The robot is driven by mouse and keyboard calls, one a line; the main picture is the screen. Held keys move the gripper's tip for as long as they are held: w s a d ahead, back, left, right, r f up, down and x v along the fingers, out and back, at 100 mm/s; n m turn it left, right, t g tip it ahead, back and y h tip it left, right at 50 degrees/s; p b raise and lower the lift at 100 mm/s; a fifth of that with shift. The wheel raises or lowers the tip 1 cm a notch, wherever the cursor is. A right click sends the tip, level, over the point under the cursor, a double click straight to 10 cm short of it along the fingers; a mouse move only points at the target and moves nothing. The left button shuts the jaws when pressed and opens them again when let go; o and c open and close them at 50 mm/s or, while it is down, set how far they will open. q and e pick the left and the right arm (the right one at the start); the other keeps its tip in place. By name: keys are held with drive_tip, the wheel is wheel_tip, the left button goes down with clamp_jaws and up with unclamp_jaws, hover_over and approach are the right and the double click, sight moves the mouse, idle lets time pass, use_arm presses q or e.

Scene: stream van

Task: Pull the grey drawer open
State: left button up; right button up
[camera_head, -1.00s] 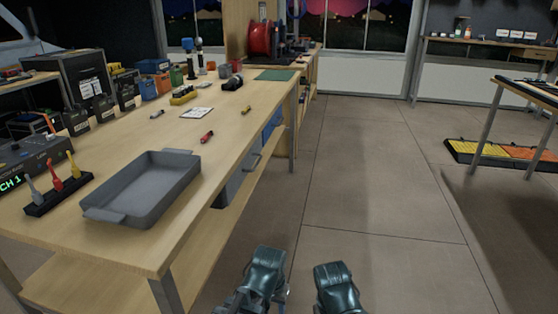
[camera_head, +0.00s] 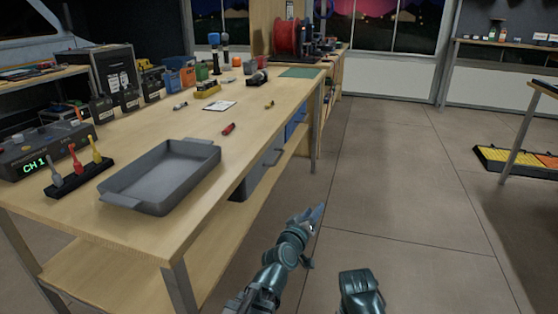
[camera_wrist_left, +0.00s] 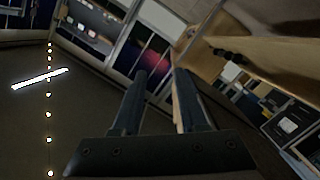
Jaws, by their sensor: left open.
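The grey drawer (camera_head: 256,177) hangs under the near side of the wooden workbench and looks shut. Its handle (camera_head: 273,157) faces the aisle. My left gripper (camera_head: 316,214) is in the aisle, to the right of the drawer and apart from it. In the left wrist view its two fingers (camera_wrist_left: 160,75) are spread with nothing between them. The drawer is not clearly seen in that view. Part of my right arm shows at the bottom of the head view, but its gripper cannot be seen.
A blue drawer (camera_head: 296,122) sits farther along under the workbench (camera_head: 185,238). A grey tray (camera_head: 150,208) stands on its top. A table leg (camera_head: 316,130) stands beyond the drawers. The aisle floor (camera_head: 390,180) is clear.

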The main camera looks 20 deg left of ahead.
use_arm(q)
drive_tip(key=a+r+n+t+y, duration=0.3)
drive_tip(key=a+r+n+y, duration=0.1)
drive_tip(key=r+n, duration=0.1)
drive_tip(key=n+y, duration=0.5)
drive_tip(key=y, duration=0.1)
approach(279, 157)
drive_tip(key=p+x, duration=0.1)
drive_tip(key=x, duration=0.2)
drive_tip(key=p+x, duration=0.1)
drive_tip(key=x, duration=0.2)
drive_tip(key=p+x, duration=0.1)
drive_tip(key=x, duration=0.3)
drive_tip(key=shift+f, duration=0.3)
clamp_jaws()
idle(0.5)
